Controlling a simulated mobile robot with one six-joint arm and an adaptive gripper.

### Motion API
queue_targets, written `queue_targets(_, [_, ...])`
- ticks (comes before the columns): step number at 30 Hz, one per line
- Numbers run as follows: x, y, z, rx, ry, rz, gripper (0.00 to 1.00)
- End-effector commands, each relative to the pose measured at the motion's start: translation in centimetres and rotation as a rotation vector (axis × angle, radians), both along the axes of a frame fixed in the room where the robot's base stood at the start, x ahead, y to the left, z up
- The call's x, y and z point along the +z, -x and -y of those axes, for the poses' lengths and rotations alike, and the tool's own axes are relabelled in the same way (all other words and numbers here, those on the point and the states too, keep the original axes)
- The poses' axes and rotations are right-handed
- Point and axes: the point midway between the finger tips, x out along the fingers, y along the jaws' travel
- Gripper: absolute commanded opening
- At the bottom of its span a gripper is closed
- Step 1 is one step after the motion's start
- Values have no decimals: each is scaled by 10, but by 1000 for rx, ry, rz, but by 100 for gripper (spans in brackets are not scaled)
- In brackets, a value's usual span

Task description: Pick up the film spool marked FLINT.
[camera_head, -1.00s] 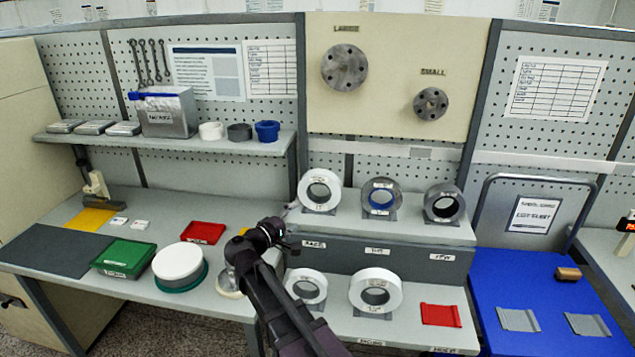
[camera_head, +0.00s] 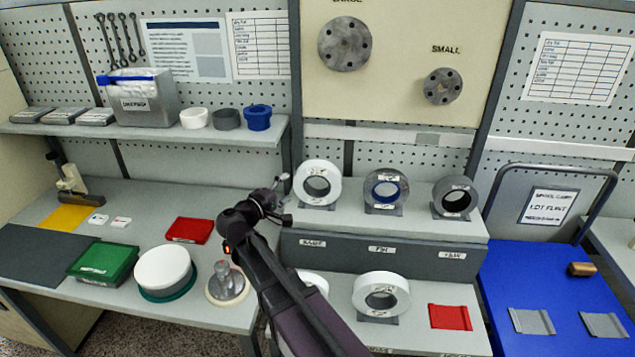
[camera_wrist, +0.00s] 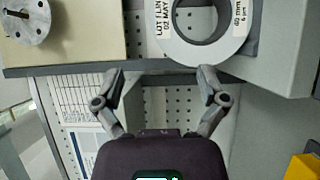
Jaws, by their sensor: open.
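A white film spool fills the top of the wrist view (camera_wrist: 200,55). Its label reads LOT FLINT, 02 MAY; a second label reads about 60 mm. It appears to be the white spool (camera_head: 317,196) standing upright in a cradle at the left of the upper tier. My gripper (camera_head: 285,203) is just left of and slightly below that spool in the head view. In the wrist view my gripper (camera_wrist: 161,76) has its fingers spread, with nothing between them. The spool lies beyond the fingertips, apart from them; its upper part is cut off by the frame.
A grey spool with blue core (camera_head: 373,195) and a dark grey spool (camera_head: 440,203) share the upper tier. Below, a large white spool (camera_head: 397,292) and a red plate (camera_head: 450,317) sit; my arm mostly covers another white spool (camera_head: 314,281). A blue cart (camera_head: 510,280) stands right.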

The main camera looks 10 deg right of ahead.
Motion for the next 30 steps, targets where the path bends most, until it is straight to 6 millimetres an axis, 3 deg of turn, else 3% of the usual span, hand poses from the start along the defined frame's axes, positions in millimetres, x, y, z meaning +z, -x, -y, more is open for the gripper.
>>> queue_targets(11, [0,-5,5,-1,0,0,92])
queue_targets(30, [0,-54,63,-3,0,0,92])
